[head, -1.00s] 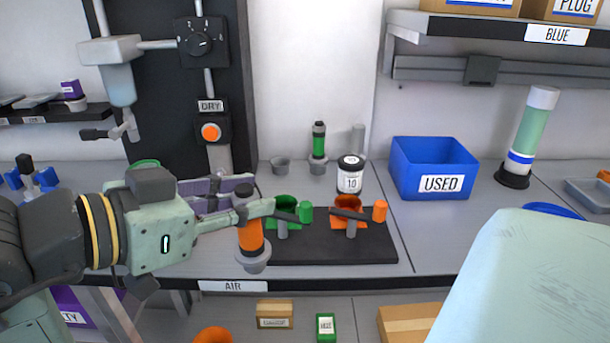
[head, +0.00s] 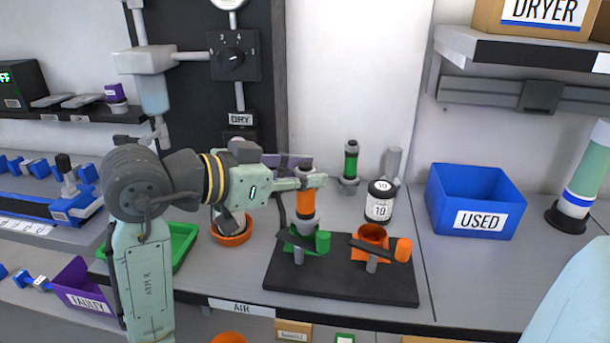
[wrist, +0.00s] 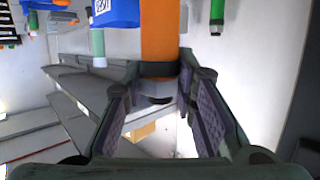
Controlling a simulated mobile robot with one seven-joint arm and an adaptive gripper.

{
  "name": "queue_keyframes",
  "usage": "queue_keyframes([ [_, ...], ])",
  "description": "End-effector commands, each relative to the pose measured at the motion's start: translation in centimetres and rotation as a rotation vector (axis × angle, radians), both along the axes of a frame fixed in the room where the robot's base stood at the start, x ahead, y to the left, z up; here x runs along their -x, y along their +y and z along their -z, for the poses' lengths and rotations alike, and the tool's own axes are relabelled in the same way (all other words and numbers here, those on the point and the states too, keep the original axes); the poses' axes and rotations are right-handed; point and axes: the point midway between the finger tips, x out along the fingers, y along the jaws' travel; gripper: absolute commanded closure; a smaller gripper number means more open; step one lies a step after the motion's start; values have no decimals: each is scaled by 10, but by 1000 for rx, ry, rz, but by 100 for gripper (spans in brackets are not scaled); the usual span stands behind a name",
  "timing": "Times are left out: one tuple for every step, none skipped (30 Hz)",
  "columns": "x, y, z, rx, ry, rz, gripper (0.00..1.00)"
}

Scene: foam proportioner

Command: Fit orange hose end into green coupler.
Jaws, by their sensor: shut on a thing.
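My gripper (head: 316,181) is shut on the orange hose end (head: 305,204), a cylinder with dark bands and a grey lower end, which looks upright. It also shows between the fingers in the wrist view (wrist: 160,28). In the head view its grey end overlaps the top of the green coupler (head: 324,242), which stands on a black base plate (head: 340,284). I cannot tell whether the end is inside the coupler or just above or behind it. The coupler's opening is mostly hidden.
An orange coupler (head: 403,250) stands on the same plate to the right. Behind are a white jar (head: 379,208) and a green cylinder (head: 351,162) in a grey stand. A blue USED bin (head: 475,202) is at right. An orange bowl (head: 232,238) and green tray (head: 184,240) are left.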

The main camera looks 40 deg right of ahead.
Motion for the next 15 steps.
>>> queue_keyframes([
  [-9,-9,-2,1,6,2,100],
  [-14,-14,-1,1,6,1,100],
  [-20,-19,0,0,4,1,100],
  [-24,-22,0,1,4,1,100],
  [-27,-25,1,1,3,1,100],
  [-31,-28,1,2,3,0,100],
  [-33,-30,2,2,1,1,100],
  [-34,-32,3,2,0,1,100],
  [-36,-33,4,2,0,1,100],
  [-36,-33,5,1,1,1,100],
  [-37,-34,7,1,2,0,100],
  [-37,-34,11,1,2,0,100],
  [-37,-34,15,1,2,0,100],
  [-37,-33,19,1,4,0,100],
  [-37,-33,24,1,5,-1,100],
])
